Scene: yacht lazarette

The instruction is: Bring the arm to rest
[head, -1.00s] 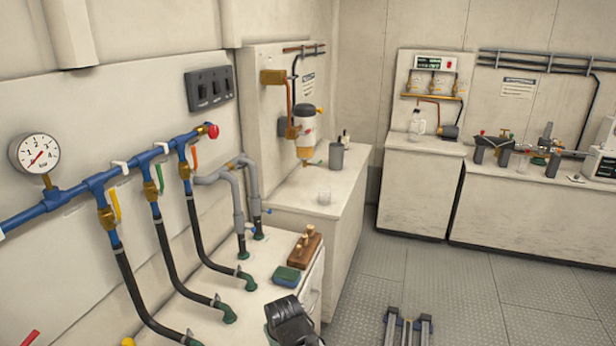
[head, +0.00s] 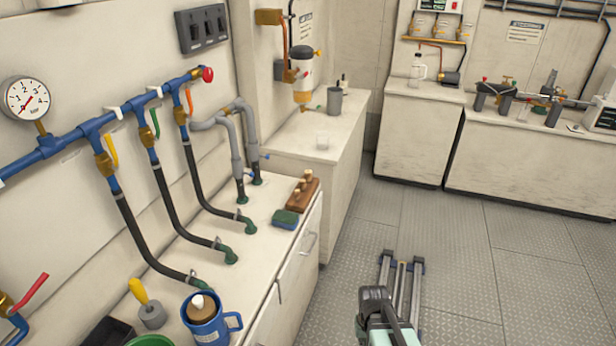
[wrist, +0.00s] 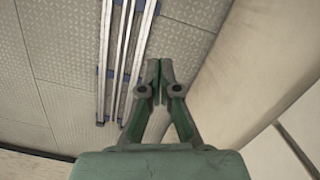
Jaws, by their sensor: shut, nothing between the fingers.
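My gripper (wrist: 158,70) is shut and empty in the wrist view, with its two fingertips together. It points down over the grey patterned floor, close beside the floor rails (wrist: 122,60). In the head view, a dark and pale green part of my arm (head: 378,312) shows at the bottom, right of the counter (head: 262,222) and in front of the rails (head: 403,275). The fingertips cannot be made out there.
The left counter holds a blue mug (head: 205,318), a sponge (head: 285,219), a wooden block with pegs (head: 303,193) and several black hoses. A yellow-handled tool (head: 147,303) stands near the mug. The floor (head: 490,260) to the right is open.

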